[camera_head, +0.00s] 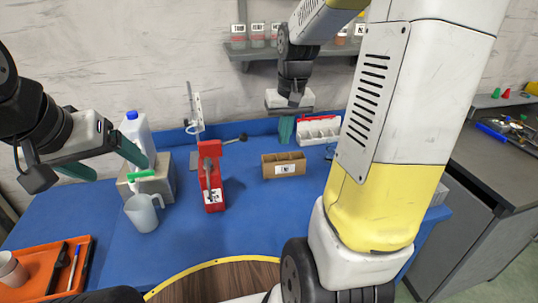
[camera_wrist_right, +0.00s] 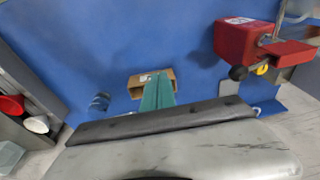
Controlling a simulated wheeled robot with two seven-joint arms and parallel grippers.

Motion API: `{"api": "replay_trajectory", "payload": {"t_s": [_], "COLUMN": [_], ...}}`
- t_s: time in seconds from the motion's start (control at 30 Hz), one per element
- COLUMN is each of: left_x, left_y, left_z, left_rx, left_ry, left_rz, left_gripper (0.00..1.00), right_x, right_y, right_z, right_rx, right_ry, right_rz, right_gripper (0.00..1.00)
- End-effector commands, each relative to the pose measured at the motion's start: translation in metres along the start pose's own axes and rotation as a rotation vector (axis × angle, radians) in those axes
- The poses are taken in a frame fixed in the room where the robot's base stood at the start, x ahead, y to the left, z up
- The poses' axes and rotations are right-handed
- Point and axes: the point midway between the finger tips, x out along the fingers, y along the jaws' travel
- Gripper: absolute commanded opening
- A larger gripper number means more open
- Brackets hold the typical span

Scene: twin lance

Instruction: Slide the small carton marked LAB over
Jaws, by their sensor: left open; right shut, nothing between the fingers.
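The small brown carton (camera_head: 284,170) with a white label stands on the blue bench mat, its open top showing compartments. The label's letters are too small to read. My right gripper (camera_head: 287,138) is shut and empty, its green fingers pointing down above and behind the carton. In the right wrist view the shut fingers (camera_wrist_right: 158,92) cover part of the carton (camera_wrist_right: 137,87); I cannot tell whether they touch it. My left gripper (camera_head: 118,170) is open and empty at the left, near the white jug.
A red press (camera_head: 212,185) stands left of the carton. A white divided rack (camera_head: 318,131) is behind it to the right. A measuring jug (camera_head: 142,213), white bottle (camera_head: 136,133) and orange tray (camera_head: 42,270) are at left. The mat in front of the carton looks clear.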

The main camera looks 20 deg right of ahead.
Motion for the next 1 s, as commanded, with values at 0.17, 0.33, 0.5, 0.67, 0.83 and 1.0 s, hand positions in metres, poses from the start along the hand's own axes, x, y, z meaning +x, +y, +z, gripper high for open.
{"api": "replay_trajectory", "payload": {"t_s": [0.17,0.33,0.5,0.67,0.83,1.0], "left_x": [0.0,0.0,0.0,0.0,0.0,0.0], "left_y": [0.0,0.0,0.0,0.0,0.0,0.0], "left_z": [0.0,0.0,0.0,0.0,0.0,0.0], "left_rx": [0.0,0.0,0.0,0.0,0.0,0.0], "left_ry": [0.0,0.0,0.0,0.0,0.0,0.0], "left_rz": [0.0,0.0,0.0,0.0,0.0,0.0], "left_gripper": [0.81,0.81,0.81,0.81,0.81,0.81], "right_x": [0.057,0.084,0.099,0.127,0.164,0.188], "right_y": [0.031,0.044,0.047,0.048,0.049,0.051], "right_z": [-0.023,-0.03,-0.028,-0.023,-0.016,-0.024], "right_rx": [0.031,0.042,0.043,0.042,0.042,0.042], "right_ry": [-0.114,-0.161,-0.17,-0.172,-0.172,-0.164], "right_rz": [0.031,0.042,0.044,0.044,0.043,0.043], "right_gripper": [0.0,0.0,0.0,0.0,0.0,0.0]}}
